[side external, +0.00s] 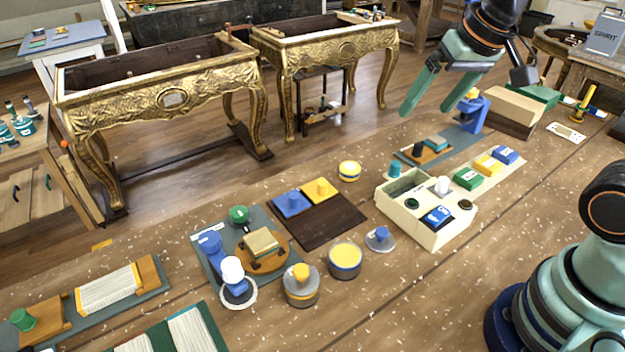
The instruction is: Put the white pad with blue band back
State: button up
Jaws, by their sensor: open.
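No white pad with a blue band stands out clearly. The closest matches are a blue-and-white block (437,216) in the front part of a cream box (432,238), and a blue-and-white knobbed piece (233,272) standing on a white round base at the front left. I cannot tell which of them, if either, is the pad. My gripper (428,108) is open and empty, with its green fingers pointing down-left. It hangs in the air above and behind the cream box, apart from the things on the table.
Green (467,178), yellow (488,166) and blue blocks (505,155) line a pale strip right of the box. A dark board (325,222) with blue and yellow squares lies at the centre. Round tins (344,261) stand in front. Bare wood lies right of the tins.

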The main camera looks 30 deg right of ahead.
jog(key=s+n, duration=0.1)
jog(key=s+f+n, duration=0.1)
jog(key=s+n, duration=0.1)
jog(key=shift+s+t, duration=0.2)
jog(key=shift+t, duration=0.2)
